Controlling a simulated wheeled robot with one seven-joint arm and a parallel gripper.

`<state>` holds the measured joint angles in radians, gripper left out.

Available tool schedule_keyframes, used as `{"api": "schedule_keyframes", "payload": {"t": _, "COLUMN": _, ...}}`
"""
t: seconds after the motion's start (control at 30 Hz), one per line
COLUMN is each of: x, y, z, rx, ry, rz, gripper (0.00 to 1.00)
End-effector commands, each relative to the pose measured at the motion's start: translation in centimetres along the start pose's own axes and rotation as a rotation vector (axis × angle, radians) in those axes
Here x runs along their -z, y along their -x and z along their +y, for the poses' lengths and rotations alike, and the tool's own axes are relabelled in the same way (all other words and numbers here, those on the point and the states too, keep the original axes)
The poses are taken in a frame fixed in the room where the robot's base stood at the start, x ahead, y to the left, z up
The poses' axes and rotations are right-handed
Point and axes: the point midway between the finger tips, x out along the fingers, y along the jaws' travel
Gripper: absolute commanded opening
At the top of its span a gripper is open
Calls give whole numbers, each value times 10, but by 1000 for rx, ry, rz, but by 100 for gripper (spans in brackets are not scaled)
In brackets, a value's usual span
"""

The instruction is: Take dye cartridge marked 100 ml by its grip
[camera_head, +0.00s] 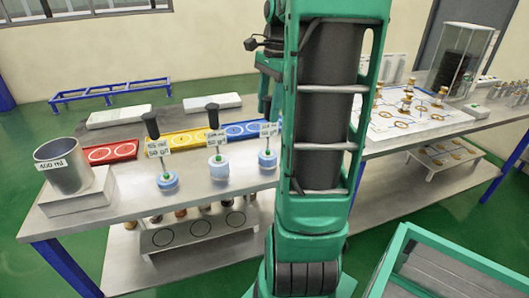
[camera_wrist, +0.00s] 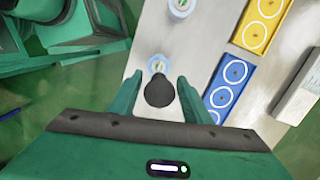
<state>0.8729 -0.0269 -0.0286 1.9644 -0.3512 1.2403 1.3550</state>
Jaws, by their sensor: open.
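Three dye cartridges with blue-white bases and labels stand on the steel table in the head view: a left one (camera_head: 167,181), a middle one (camera_head: 219,168) and a right one (camera_head: 267,160) partly behind my arm. The labels are small, and I cannot surely read which says 100 ml. My gripper (camera_wrist: 158,85) is open in the wrist view, with the black grip (camera_wrist: 160,93) of the right cartridge showing between its fingers. I see no clear contact. That cartridge's base (camera_wrist: 158,65) shows just beyond the grip. My arm hides most of the gripper in the head view.
Red (camera_head: 109,152), yellow (camera_head: 187,138) and blue (camera_head: 240,130) trays with white rings lie behind the cartridges. A metal cup marked 400 ml (camera_head: 66,174) stands on a block at the left. A white board (camera_head: 430,118) with small fittings is at the right.

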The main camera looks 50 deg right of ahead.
Motion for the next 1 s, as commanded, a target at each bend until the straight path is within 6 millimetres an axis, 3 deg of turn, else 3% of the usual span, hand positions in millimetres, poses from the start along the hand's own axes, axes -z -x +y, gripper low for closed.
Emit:
{"api": "schedule_keyframes", "payload": {"t": 0.07, "x": 0, "y": 0, "z": 0, "rx": 0, "ry": 0, "rz": 0, "gripper": 39}}
{"api": "schedule_keyframes", "payload": {"t": 0.2, "x": 0, "y": 0, "z": 0, "rx": 0, "ry": 0, "rz": 0, "gripper": 6}}
{"api": "schedule_keyframes", "payload": {"t": 0.23, "x": 0, "y": 0, "z": 0, "rx": 0, "ry": 0, "rz": 0, "gripper": 4}}
{"api": "schedule_keyframes", "payload": {"t": 0.63, "x": -2, "y": 11, "z": -1, "rx": 4, "ry": 3, "rz": 1, "gripper": 4}}
{"api": "schedule_keyframes", "payload": {"t": 1.0, "x": -9, "y": 72, "z": -1, "rx": 3, "ry": 4, "rz": 2, "gripper": 4}}
